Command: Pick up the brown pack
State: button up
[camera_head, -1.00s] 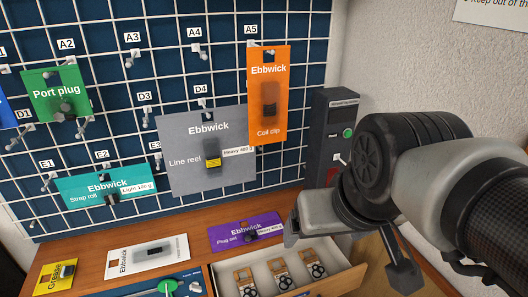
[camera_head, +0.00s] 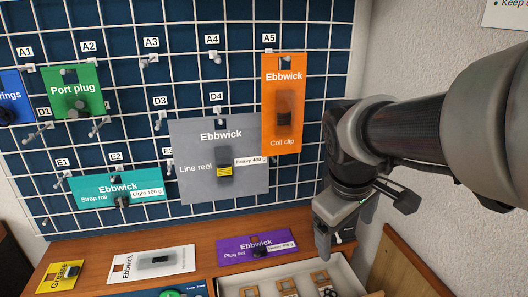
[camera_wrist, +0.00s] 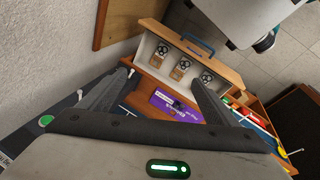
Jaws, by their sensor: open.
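Three small brown packs with black parts on them lie in an open white-lined drawer; in the wrist view they are a left one (camera_wrist: 163,51), a middle one (camera_wrist: 181,68) and a right one (camera_wrist: 206,77). In the head view the packs (camera_head: 287,286) sit at the bottom edge, partly cut off. My gripper (camera_wrist: 160,82) is open and empty. In the wrist view its fingers point toward the drawer, with the packs beyond the fingertips. In the head view it hangs right of the pegboard, above the drawer's right side.
The drawer (camera_wrist: 149,52) has a wooden front with a blue handle. A purple pack (camera_head: 257,246) lies on the wooden counter behind it. An orange pack (camera_head: 285,80) hangs on the pegboard close to my arm. A wall stands at the right.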

jog(key=w+d+f+n+g, duration=0.2)
jog(key=w+d+f+n, duration=0.2)
jog(key=w+f+n, duration=0.35)
jog(key=n+g+y+b, duration=0.1)
jog(key=n+y+b, duration=0.1)
jog(key=n+b, duration=0.35)
send_over(328, 290)
jog(key=p, duration=0.1)
jog(key=shift+n, duration=0.5)
jog(key=f, duration=2.7)
jog(key=shift+d, duration=0.35)
jog(key=f, duration=0.1)
jog(key=f+b, duration=0.1)
jog(key=f, duration=0.1)
jog(key=f+b, duration=0.1)
jog(key=f, duration=0.1)
jog(key=shift+a+f, duration=0.2)
jog(key=shift+a, duration=0.1)
jog(key=shift+r, duration=0.1)
jog(key=c, duration=0.8)
